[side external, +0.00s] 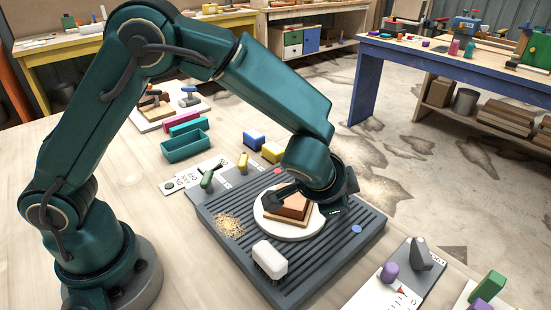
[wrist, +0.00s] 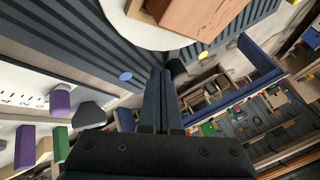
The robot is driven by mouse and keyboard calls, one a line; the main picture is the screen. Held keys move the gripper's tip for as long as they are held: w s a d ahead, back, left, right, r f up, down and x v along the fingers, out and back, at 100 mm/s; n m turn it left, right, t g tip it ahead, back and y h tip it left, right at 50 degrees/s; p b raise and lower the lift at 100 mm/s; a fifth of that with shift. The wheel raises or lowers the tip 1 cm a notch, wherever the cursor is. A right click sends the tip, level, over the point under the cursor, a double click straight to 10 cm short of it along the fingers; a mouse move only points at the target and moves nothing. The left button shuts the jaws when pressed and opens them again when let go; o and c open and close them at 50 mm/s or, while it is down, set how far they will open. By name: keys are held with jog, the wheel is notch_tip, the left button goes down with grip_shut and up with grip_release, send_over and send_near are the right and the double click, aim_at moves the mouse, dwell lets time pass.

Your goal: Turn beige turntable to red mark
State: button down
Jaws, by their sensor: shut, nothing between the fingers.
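The turntable (side external: 262,213) is a round cream-beige disc on a grey ribbed board (side external: 333,262). A brown wooden block (side external: 291,208) sits on it, with a dark piece at its left side. The turntable (wrist: 165,36) and block (wrist: 205,14) also show at the top of the wrist view, cut off by the edge. A red round mark (side external: 277,171) lies on the board behind the disc. My gripper (wrist: 164,74) is shut and empty, its fingers side by side. In the side view my gripper (side external: 336,209) is at the disc's right side, its fingertips mostly hidden.
A blue round mark (side external: 357,229) is on the board's right. A white block (side external: 270,258) stands at the front, with yellowish crumbs (side external: 229,224) at left. A teal tray (side external: 186,146) and blue and yellow blocks are behind. A scale panel with a purple knob (side external: 390,271) is at right.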

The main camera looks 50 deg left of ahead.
jog(key=shift+w+a+n+g+y, duration=0.25)
jog(key=shift+w+a+n+y, duration=0.4)
jog(key=shift+n, duration=0.45)
jog(key=shift+w+a+n+g+y, duration=0.25)
jog(key=shift+w+a+n+y, duration=0.35)
jog(key=shift+n, duration=0.5)
jog(key=shift+w+a+n+g+y, duration=0.25)
jog(key=shift+a+n+g+y, duration=0.3)
jog(key=shift+a+n, duration=0.45)
jog(key=shift+w+a+n+g+y, duration=0.2)
jog(key=shift+a+n+g+y, duration=0.15)
jog(key=shift+a+n+y, duration=0.6)
jog(key=shift+a+n+g, duration=0.35)
jog(key=shift+n+g, duration=0.05)
jog(key=shift+n, duration=0.55)
jog(key=shift+s+a, duration=0.1)
jog(key=shift+a, duration=0.7)
jog(key=shift+a+n, duration=0.15)
jog(key=shift+n, duration=0.25)
jog(key=shift+s+a+n+g+y, duration=0.2)
jog(key=shift+a+n+g, duration=0.35)
jog(key=shift+n, duration=0.15)
jog(key=shift+s+a+n+g+y, duration=0.15)
jog(key=shift+a+n+g, duration=0.4)
jog(key=shift+n, duration=0.15)
jog(key=shift+s+a+n+g, duration=0.5)
jog(key=shift+a+n+g, duration=0.25)
jog(key=shift+n, duration=0.45)
jog(key=shift+s+a, duration=0.1)
